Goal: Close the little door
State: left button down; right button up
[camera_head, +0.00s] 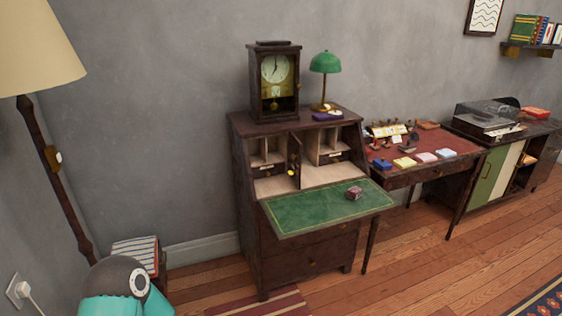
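The little door (296,156) is a small dark wooden panel in the middle of the writing desk's inner compartments. It stands swung outward, seen at a steep angle, with a small yellow knob (291,173) low on it. The compartment behind it is partly hidden by the door. The desk (305,248) is dark wood, with its green-topped flap (310,209) folded down in front of the door. Neither of my grippers is in view; a teal and grey part of my own arm shows at the bottom left.
A small reddish box (354,192) lies on the flap. A clock (274,82), green lamp (325,64) and purple item (327,116) stand on top. A floor lamp (61,185) is left; a red-topped table (424,142) is right. Floor in front is mostly clear.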

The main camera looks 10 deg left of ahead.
aim_at(295, 148)
jog(key=i, duration=0.9)
jog(key=z, duration=0.05)
